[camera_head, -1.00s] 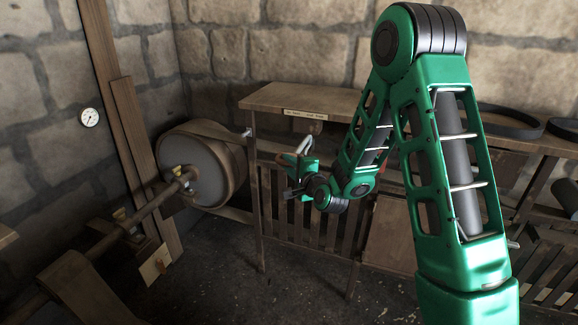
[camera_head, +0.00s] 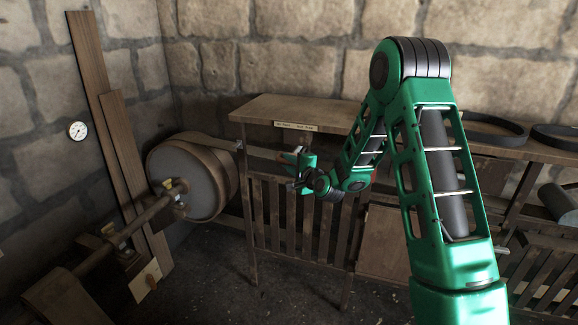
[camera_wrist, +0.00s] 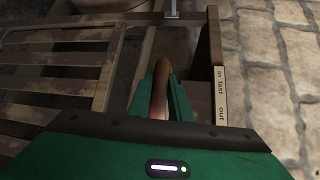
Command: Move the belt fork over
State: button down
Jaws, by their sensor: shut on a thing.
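The belt fork's reddish-brown handle (camera_wrist: 161,80) stands between the two green fingers of my gripper (camera_wrist: 163,100) in the wrist view. My gripper is shut on it. In the head view my gripper (camera_head: 300,162) is in front of the wooden bench, below its label, and the handle is mostly hidden there. A small metal piece (camera_head: 239,145) shows by the belt's edge at the bench's left end; a metal piece (camera_wrist: 171,9) is also at the top of the wrist view. The brown belt (camera_head: 218,165) runs around the large grey-faced pulley (camera_head: 182,181).
The wooden bench (camera_head: 265,108) carries a label (camera_head: 295,126); the wrist view shows "in", "fast" and "out" on it (camera_wrist: 221,95). Slatted panels (camera_head: 300,215) stand below. A shaft (camera_head: 130,230) runs left of the pulley. Black belt loops (camera_head: 490,130) lie at the right.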

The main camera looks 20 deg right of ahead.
jog(key=c, duration=1.6)
grip_release()
jog(key=shift+w+f, duration=0.1)
jog(key=shift+w, duration=0.1)
jog(key=shift+c, duration=0.2)
jog(key=shift+s, duration=0.1)
jog(key=shift+s+d, duration=0.15)
jog(key=shift+s, duration=0.2)
jog(key=v, duration=0.9)
jog(key=shift+s, duration=0.4)
